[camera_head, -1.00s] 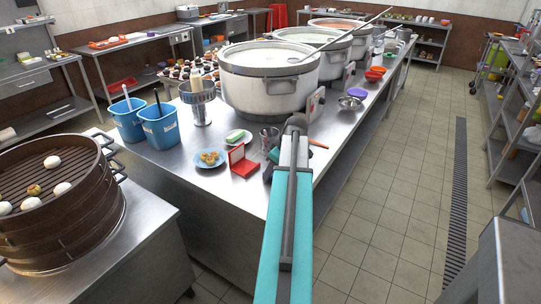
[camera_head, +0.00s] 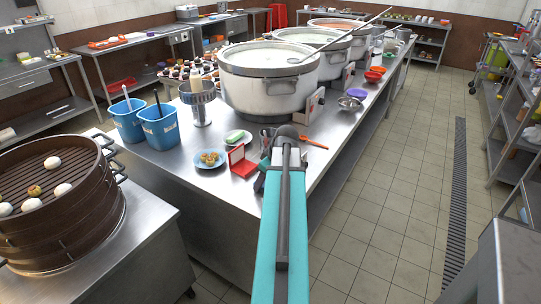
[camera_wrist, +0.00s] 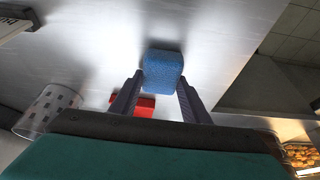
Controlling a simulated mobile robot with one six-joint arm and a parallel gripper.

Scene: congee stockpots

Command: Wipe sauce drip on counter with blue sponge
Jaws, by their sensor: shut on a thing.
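The blue sponge (camera_wrist: 163,70) sits between the fingertips of my gripper (camera_wrist: 160,88) in the wrist view, and the gripper is shut on it. The sponge is over the steel counter (camera_wrist: 95,50); I cannot tell whether it touches the surface. In the head view my arm reaches over the front edge of the counter (camera_head: 215,186), and hides the fingers and sponge. I cannot make out a sauce drip. A red patch (camera_wrist: 146,106) shows between the fingers in the wrist view, partly hidden.
A red open case (camera_head: 241,162), a blue plate of food (camera_head: 209,159) and a green-and-white block (camera_head: 238,137) lie left of my arm. An orange utensil (camera_head: 313,143) lies right. Large pots (camera_head: 268,85) stand behind. A patterned cup (camera_wrist: 48,104) is near the left finger.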

